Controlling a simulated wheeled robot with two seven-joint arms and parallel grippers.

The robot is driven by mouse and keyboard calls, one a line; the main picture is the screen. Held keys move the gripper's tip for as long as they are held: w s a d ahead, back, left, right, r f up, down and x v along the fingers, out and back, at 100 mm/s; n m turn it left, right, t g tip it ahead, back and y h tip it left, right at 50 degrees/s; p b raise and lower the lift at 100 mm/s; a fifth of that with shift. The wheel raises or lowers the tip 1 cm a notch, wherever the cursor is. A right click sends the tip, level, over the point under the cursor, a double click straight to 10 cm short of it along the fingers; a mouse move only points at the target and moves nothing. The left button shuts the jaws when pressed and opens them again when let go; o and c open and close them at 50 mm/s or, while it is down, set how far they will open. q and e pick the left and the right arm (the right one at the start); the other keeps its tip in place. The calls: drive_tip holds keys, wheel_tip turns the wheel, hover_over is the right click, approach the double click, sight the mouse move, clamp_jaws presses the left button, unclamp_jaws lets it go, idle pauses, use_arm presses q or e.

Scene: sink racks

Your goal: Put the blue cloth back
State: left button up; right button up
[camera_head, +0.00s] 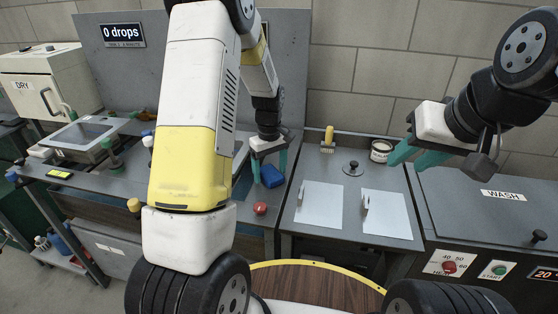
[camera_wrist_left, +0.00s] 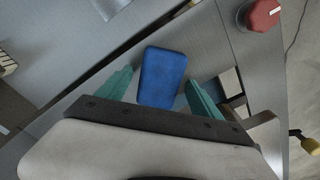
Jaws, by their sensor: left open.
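The blue cloth (camera_head: 270,176) lies on the grey counter, left of the panel with two white plates. In the left wrist view the cloth (camera_wrist_left: 162,76) is a folded blue block between the fingertips, with a gap on each side. My left gripper (camera_head: 268,172) is open over it; its teal fingers also show in the left wrist view (camera_wrist_left: 158,88). I cannot tell how high the fingers are above the counter. My right gripper (camera_head: 412,158) is in the air at the right, its teal fingers apart and nothing between them.
A red knob (camera_head: 260,208) is on the counter's front edge near the cloth. A yellow brush (camera_head: 328,138), a white tin (camera_head: 381,151) and a dark knobbed lid (camera_head: 353,168) stand behind the white plates (camera_head: 319,205).

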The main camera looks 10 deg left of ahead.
sight(270, 172)
use_arm(q)
wheel_tip(270, 172, up, 12)
drive_tip(key=s+r+m+t+h, duration=0.1)
drive_tip(key=s+r+m+t, duration=0.25)
drive_tip(key=s+r, duration=0.65)
drive_tip(key=s+d+r+m+t, duration=0.1)
drive_tip(key=s+m, duration=0.1)
drive_tip(key=s, duration=0.5)
drive_tip(key=s+d+r+m+t+h, duration=0.1)
drive_tip(key=s+r+m, duration=0.1)
drive_tip(key=s, duration=0.5)
drive_tip(key=shift+r+m+t, duration=0.25)
drive_tip(key=shift+m+t, duration=0.1)
drive_tip(key=shift+m, duration=0.5)
